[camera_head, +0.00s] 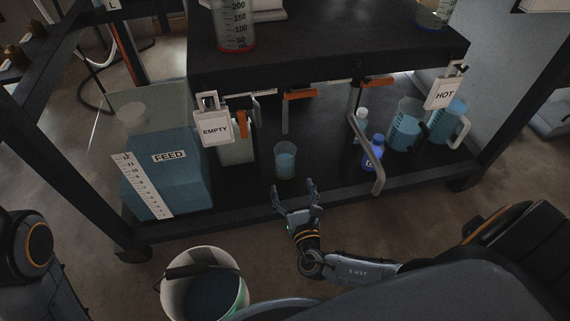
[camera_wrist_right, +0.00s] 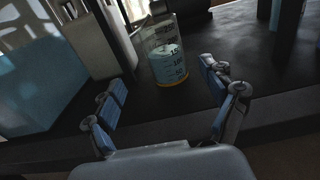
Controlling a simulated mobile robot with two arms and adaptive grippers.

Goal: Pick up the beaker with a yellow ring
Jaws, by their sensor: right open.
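A clear beaker (camera_head: 285,161) with pale blue liquid stands upright on the dark lower shelf. In the right wrist view the beaker (camera_wrist_right: 166,62) shows dark scale marks and a yellow ring at its base. My right gripper (camera_head: 295,188) is open and empty at the shelf's front edge, just in front of this beaker. In the right wrist view its fingers (camera_wrist_right: 162,80) are spread to the left and right of the beaker, which stands beyond them, apart. My left gripper is out of view.
A large blue FEED container (camera_head: 175,175) stands left on the shelf. A blue bottle (camera_head: 373,153), blue-filled jugs (camera_head: 405,128) and a bent pipe handle (camera_head: 372,160) are right. The upper deck (camera_head: 330,45) overhangs, holding a red-ringed beaker (camera_head: 236,28). A bucket (camera_head: 205,285) stands in front.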

